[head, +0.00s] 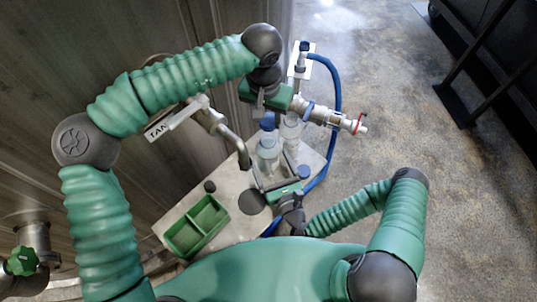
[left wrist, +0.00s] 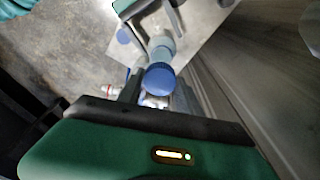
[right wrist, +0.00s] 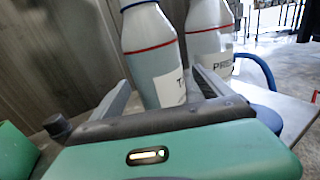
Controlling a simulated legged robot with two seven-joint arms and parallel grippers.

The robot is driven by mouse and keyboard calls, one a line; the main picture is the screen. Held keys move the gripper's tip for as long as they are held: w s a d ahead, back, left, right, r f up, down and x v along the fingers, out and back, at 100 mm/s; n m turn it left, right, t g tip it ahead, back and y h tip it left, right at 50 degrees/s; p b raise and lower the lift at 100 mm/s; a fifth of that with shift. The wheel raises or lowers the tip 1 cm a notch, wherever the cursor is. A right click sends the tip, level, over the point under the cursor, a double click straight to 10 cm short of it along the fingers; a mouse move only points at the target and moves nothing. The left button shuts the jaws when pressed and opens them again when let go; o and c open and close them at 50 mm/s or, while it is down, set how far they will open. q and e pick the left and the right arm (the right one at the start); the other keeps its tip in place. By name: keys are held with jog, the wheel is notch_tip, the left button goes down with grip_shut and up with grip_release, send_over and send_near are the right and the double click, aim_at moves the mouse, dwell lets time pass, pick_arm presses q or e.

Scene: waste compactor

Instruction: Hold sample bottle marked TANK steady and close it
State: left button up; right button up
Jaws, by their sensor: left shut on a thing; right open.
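The TANK bottle (head: 268,158) stands upright on the bench, clear with a white label and red ring; its label shows partly in the right wrist view (right wrist: 168,92). My left gripper (head: 264,112) is shut on a blue cap (head: 268,122) above the bottle; the cap also shows between its fingers in the left wrist view (left wrist: 158,78). The cap lines up with the bottle's mouth, but I cannot tell whether it is seated. My right gripper (head: 271,173) is open, its fingers low on either side of the bottle (right wrist: 155,60).
A second bottle (right wrist: 210,38) with a "PRE" label stands close behind. Another blue cap (head: 303,171) lies on the bench (head: 228,203). A green tray (head: 197,227) sits at the front left. A bent metal pipe (head: 237,150), a valve (head: 330,116) and a blue hose (head: 336,90) crowd the area.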

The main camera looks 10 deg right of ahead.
aim_at(268, 138)
grip_shut()
pick_arm(q)
jog(key=shift+s+f, duration=0.1)
jog(key=shift+f, duration=2.3)
jog(key=shift+f, duration=0.1)
jog(key=shift+f, duration=0.8)
jog(key=shift+f, duration=0.5)
jog(key=o, duration=1.3)
jog(key=shift+c, duration=0.2)
